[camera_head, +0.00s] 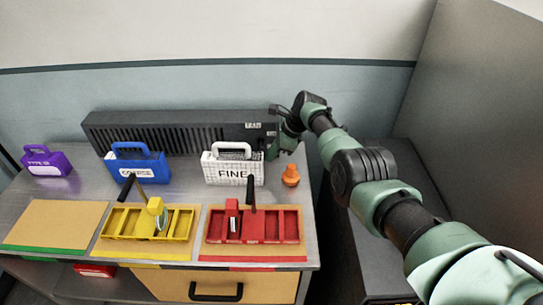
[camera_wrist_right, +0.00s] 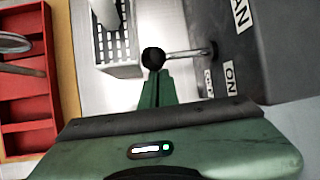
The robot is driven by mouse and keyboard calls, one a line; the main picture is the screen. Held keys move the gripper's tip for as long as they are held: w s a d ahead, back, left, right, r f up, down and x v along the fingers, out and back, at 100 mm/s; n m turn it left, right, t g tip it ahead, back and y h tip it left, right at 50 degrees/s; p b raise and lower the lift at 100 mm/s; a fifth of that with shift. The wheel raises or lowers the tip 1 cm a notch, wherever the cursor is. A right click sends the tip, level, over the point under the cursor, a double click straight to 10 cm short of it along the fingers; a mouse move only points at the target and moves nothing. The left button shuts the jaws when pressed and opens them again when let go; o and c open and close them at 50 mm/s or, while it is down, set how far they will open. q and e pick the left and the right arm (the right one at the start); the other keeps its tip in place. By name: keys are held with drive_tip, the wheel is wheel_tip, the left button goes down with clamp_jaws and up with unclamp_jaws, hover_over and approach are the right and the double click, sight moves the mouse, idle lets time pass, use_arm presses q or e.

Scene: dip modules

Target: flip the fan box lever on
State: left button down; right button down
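The fan box (camera_head: 180,133) is a long dark grey ribbed box at the back of the bench, labelled FAN at its right end. In the right wrist view the box's grey end (camera_wrist_right: 265,60) carries the lever (camera_wrist_right: 183,54), a metal rod with a black ball knob, pointing left. ON and a partly readable second label sit below the lever's pivot. My right gripper (camera_head: 273,150) is at the box's right end. In the wrist view its green fingers (camera_wrist_right: 158,88) are together, with tips at the knob; whether they touch it is unclear. My left gripper is out of view.
A white FINE box (camera_head: 233,169) stands close left of my right gripper, and an orange weight-like object (camera_head: 290,175) in front. Blue (camera_head: 140,169) and purple (camera_head: 47,162) boxes stand further left. Yellow (camera_head: 125,226) and red (camera_head: 285,226) trays lie at the front.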

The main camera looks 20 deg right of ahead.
drive_tip(key=shift+a+r, duration=0.15)
drive_tip(key=shift+r, duration=0.35)
drive_tip(key=shift+w+r+p, duration=0.35)
drive_tip(key=shift+r+p, duration=0.2)
drive_tip(key=shift+r, duration=0.4)
drive_tip(key=shift+r+p, duration=0.65)
drive_tip(key=shift+p, duration=0.25)
drive_tip(key=shift+r, duration=0.1)
